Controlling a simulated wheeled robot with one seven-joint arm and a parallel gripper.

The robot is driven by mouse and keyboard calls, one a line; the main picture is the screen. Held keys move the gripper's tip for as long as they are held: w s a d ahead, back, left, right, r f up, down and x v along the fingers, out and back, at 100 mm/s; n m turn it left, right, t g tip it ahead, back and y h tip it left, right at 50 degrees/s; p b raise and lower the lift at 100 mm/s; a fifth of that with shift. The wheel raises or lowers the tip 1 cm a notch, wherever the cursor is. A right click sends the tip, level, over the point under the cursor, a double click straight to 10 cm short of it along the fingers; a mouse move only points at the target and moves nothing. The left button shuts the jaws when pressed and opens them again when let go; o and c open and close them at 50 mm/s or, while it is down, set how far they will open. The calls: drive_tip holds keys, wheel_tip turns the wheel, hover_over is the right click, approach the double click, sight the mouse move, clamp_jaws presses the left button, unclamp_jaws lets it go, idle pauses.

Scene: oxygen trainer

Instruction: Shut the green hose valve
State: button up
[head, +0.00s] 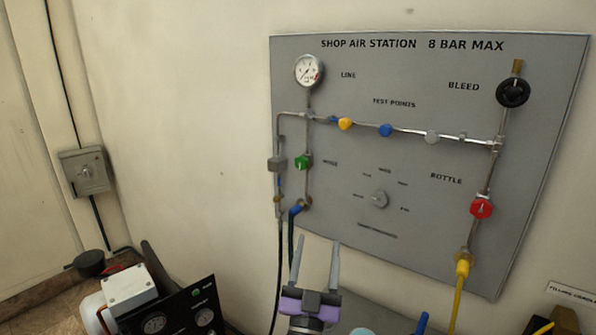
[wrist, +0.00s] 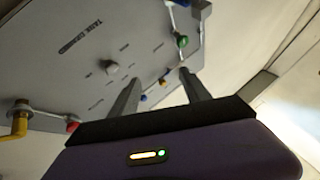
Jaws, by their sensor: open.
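The green hose valve (head: 302,162) is a small green knob on the left pipe of the grey panel, beside the word HOSE. In the wrist view the green knob (wrist: 182,41) shows near the top, beyond the right finger. My gripper (head: 317,250) is at the lower edge of the panel, below and slightly right of the green knob, and apart from it. Its two fingers point up in the head view, spread open with nothing between them. It also shows in the wrist view (wrist: 158,82). The knob's exact turn position is too small to tell.
The grey panel (head: 345,215) carries a gauge (head: 308,71), a black bleed knob (head: 513,92), a red bottle knob (head: 481,207), a grey selector (head: 379,198) and colored test points. A black hose (head: 278,270) hangs left of my gripper. Equipment (head: 180,312) stands at lower left.

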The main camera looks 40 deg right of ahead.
drive_tip(key=w+d+r+m+g+h+p, duration=0.1)
drive_tip(key=w+d+r+m+g+p, duration=0.15)
drive_tip(key=w+r+m+g, duration=0.4)
drive_tip(key=g+y, duration=0.3)
drive_tip(key=g, duration=0.1)
approach(299, 164)
drive_tip(key=x, duration=0.2)
drive_tip(key=shift+n, duration=0.35)
drive_tip(key=shift+p+x, duration=1)
drive_tip(key=shift+x, duration=2.65)
clamp_jaws()
